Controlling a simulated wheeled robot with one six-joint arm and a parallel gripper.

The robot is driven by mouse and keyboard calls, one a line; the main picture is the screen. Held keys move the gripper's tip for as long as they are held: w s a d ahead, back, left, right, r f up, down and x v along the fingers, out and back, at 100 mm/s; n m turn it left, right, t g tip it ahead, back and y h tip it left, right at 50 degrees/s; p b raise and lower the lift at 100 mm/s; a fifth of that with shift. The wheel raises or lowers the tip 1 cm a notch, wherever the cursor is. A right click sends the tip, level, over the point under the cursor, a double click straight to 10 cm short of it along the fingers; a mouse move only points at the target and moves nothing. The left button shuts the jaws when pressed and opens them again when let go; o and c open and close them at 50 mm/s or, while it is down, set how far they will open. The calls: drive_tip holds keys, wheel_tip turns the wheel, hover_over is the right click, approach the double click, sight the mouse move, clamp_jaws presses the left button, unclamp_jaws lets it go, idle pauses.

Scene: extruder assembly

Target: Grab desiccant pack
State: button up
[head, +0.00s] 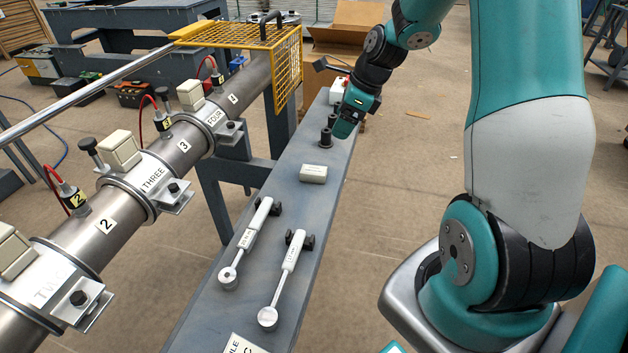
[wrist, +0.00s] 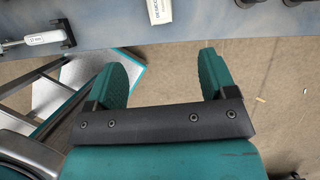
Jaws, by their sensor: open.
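The desiccant pack (head: 313,174) is a small off-white block lying on the grey bench, beyond the two white-handled tools. In the wrist view the pack (wrist: 160,10) is at the top edge, cut off by the frame, with part of its lettering showing. My gripper (head: 345,130) is above the far part of the bench, beyond the pack and to its right in the head view. In the wrist view my gripper (wrist: 164,62) has its two teal fingers wide apart with nothing between them. The pack lies ahead of the fingertips, apart from them.
The grey bench (head: 267,180) carries two white-handled tools (head: 250,238) (head: 284,275) on black rests, and black posts (head: 327,137) near my gripper. A steel pipe (head: 105,220) with clamps runs along the left. A yellow cage (head: 285,75) stands at its far end. Bench space around the pack is clear.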

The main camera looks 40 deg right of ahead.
sight(314, 170)
drive_tip(key=b+x, duration=0.2)
drive_tip(key=x, duration=1.4)
drive_tip(key=shift+w+a+f+b, duration=0.2)
drive_tip(key=shift+b, duration=0.1)
drive_tip(key=shift+c, duration=0.4)
drive_tip(key=c, duration=0.9)
